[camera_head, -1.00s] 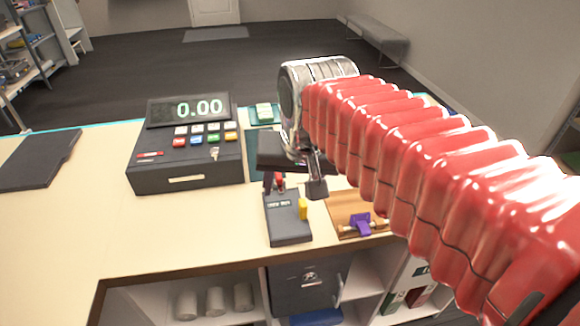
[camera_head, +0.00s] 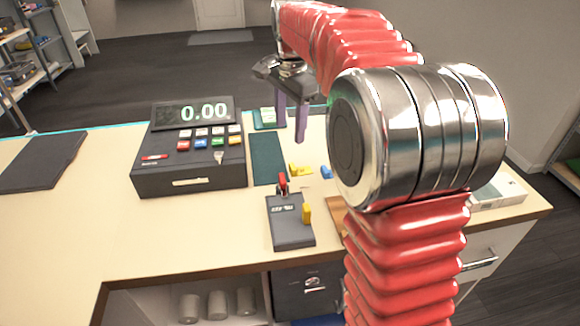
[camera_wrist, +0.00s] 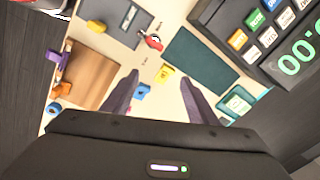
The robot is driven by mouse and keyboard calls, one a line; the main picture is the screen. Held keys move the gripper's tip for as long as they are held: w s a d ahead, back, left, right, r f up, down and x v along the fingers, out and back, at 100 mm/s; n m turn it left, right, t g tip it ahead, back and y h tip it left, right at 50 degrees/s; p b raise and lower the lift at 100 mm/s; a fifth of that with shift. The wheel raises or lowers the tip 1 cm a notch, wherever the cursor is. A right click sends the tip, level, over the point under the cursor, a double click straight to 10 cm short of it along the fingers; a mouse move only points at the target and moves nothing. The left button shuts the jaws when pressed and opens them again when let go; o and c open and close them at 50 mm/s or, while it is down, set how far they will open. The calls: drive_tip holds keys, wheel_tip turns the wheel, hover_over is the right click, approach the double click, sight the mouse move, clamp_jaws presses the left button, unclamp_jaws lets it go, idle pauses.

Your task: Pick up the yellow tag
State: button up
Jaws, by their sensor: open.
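The yellow tag (camera_head: 300,170) is small and lies on the counter just right of the dark green mat. It also shows in the wrist view (camera_wrist: 167,73), seen between my two fingertips but farther away, on the counter below. My gripper (camera_head: 290,135) has two purple fingers, spread apart and pointing down above the counter. In the wrist view the fingers (camera_wrist: 159,78) are apart with nothing held between them. A blue tag (camera_head: 326,171) lies right of the yellow one and shows close to one finger in the wrist view (camera_wrist: 142,91).
A cash register (camera_head: 190,150) stands left of the green mat (camera_head: 266,160). A grey device (camera_head: 290,228) with a red lever and a yellow part sits in front of the tags. A wooden board with a purple piece (camera_wrist: 60,57) lies nearby. My arm hides the counter's right middle.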

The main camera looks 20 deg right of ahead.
drive_tip(key=w+d+f+m+g, duration=0.1)
drive_tip(key=w+d+f+m, duration=0.3)
drive_tip(key=w, duration=0.3)
drive_tip(key=shift+d+f+m, duration=0.15)
drive_tip(key=shift+f+m, duration=0.15)
drive_tip(key=shift+f, duration=0.15)
approach(301, 168)
drive_tip(key=shift+s+a+f, duration=0.1)
drive_tip(key=shift+a+f, duration=0.2)
drive_tip(key=shift+a, duration=0.25)
drive_tip(key=shift+s+a+f, duration=0.1)
drive_tip(key=shift+a+f, duration=0.2)
drive_tip(key=shift+a, duration=0.25)
drive_tip(key=shift+f, duration=0.1)
drive_tip(key=shift+s+f, duration=0.2)
drive_tip(key=shift+f, duration=2.3)
drive_tip(key=shift+c, duration=0.4)
drive_tip(key=c, duration=1)
